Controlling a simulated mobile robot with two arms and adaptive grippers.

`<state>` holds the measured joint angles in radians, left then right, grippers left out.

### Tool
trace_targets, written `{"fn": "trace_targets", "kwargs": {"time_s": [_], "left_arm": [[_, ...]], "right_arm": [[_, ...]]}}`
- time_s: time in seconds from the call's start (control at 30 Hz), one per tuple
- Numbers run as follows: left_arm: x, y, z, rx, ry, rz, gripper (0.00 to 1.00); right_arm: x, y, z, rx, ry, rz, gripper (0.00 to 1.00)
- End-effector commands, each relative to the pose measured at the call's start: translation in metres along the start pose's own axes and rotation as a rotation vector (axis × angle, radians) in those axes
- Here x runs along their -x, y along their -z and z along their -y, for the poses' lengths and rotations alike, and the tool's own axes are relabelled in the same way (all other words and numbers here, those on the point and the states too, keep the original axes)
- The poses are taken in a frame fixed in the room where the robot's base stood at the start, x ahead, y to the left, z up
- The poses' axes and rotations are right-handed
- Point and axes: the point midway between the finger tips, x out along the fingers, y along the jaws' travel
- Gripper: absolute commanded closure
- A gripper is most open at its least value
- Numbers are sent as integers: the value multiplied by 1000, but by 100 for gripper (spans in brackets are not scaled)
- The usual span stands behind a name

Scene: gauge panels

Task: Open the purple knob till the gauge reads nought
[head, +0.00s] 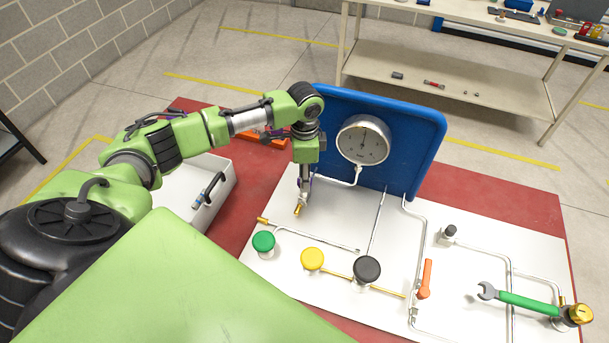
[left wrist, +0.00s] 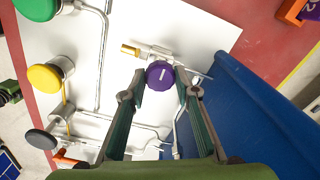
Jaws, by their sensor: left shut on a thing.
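The purple knob (left wrist: 160,74), with a white line on its top, sits on a metal valve with a brass end in the left wrist view. My left gripper (left wrist: 159,90) has a finger on either side of it and is shut on it. In the head view my left gripper (head: 304,186) points down at the panel below the gauge and hides most of the knob. The round white gauge (head: 363,140) is mounted on the blue upright board (head: 412,130). Its dark needle shows, but the numbers are too small to read. My right gripper is not in view.
Green (head: 263,242), yellow (head: 312,258) and black (head: 367,269) knobs stand on the white panel near my left gripper. An orange lever (head: 426,279) and a green-handled wrench (head: 528,302) are further right. Thin pipes cross the panel.

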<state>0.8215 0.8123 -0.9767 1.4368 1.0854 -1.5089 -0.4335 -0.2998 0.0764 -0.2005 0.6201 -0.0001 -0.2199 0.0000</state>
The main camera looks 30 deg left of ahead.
Motion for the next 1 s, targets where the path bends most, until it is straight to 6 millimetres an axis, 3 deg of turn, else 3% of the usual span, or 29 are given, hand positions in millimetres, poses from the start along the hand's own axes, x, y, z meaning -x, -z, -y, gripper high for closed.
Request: {"fn": "trace_targets", "kwargs": {"time_s": [0.43, 1.0], "left_arm": [[2, 1, -1, 289, -4, -2, 93], [0, 1, 0, 831, -3, -3, 93]], "right_arm": [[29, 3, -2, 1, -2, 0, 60], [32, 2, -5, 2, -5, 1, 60]]}}
